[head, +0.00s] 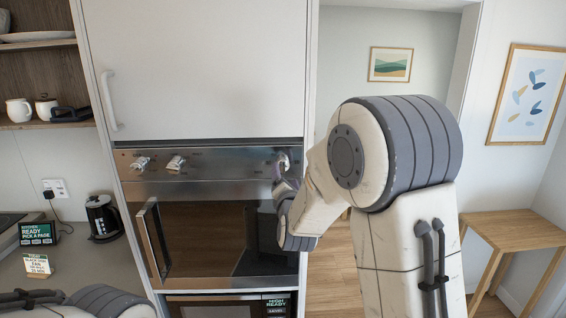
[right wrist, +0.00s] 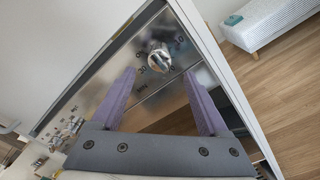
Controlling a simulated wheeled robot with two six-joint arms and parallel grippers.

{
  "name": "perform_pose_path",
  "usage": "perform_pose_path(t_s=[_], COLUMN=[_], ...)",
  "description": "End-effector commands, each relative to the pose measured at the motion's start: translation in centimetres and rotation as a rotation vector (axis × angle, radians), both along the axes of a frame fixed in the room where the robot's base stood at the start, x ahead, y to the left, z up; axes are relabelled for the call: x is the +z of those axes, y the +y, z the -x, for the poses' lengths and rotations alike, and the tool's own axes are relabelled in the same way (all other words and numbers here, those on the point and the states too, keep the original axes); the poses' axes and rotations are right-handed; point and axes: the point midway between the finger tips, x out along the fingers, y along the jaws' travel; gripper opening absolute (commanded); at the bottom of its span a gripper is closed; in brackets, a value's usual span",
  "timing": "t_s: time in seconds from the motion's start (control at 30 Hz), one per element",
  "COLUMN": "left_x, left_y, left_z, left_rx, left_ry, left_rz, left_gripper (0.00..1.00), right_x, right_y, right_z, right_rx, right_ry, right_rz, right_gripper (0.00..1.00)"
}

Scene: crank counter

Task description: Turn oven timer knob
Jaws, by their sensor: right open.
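The oven timer knob (head: 283,161) is a small silvery knob at the right end of the oven's steel control panel (head: 225,163). In the right wrist view the knob (right wrist: 159,60) has number marks around it. My right gripper (right wrist: 160,76) is open, with its two purple fingers pointing at the panel. The knob shows just beyond the fingertips, between them in the picture, and nothing is held. In the head view my right gripper (head: 281,184) is just below the knob and partly hidden by my wrist. I cannot tell whether a finger touches the panel. My left gripper is out of view.
Two other knobs (head: 158,163) sit on the panel's left. Below are the oven door (head: 208,240) with its upright handle (head: 152,240) and a microwave (head: 230,307). A kettle (head: 103,217) stands on the left counter. A wooden table (head: 520,232) stands at right.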

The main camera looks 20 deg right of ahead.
Motion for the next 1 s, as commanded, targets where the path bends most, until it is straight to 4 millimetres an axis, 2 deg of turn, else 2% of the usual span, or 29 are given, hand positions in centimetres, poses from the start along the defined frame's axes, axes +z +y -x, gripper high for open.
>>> perform_pose_path(t_s=[0.03,0.3,0.5,0.77,0.8,0.87,0.9,1.0], left_x=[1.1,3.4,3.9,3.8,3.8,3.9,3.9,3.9], left_y=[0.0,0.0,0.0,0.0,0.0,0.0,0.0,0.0], left_z=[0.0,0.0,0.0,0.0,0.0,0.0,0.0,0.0], left_rx=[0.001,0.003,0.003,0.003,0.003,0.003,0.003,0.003], left_ry=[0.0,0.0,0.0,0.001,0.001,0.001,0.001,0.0], left_rz=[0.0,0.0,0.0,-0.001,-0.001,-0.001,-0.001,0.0], left_gripper=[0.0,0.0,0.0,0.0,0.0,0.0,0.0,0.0], right_x=[0.4,0.3,0.1,0.0,0.0,0.0,0.0,0.0], right_y=[-0.3,-1.3,-1.6,-1.6,-1.6,-1.6,-1.6,-1.5], right_z=[-1.0,-4.9,-6.1,-6.2,-6.2,-6.2,-6.2,-6.2], right_rx=[-0.002,-0.001,0.001,0.001,0.001,0.001,0.001,0.001], right_ry=[0.003,0.002,0.0,0.0,0.0,0.0,0.0,0.001], right_rz=[-0.001,-0.001,-0.002,-0.002,-0.002,-0.002,-0.002,-0.002], right_gripper=[0.78,0.78,0.78,0.78,0.7,0.47,0.32,0.0])
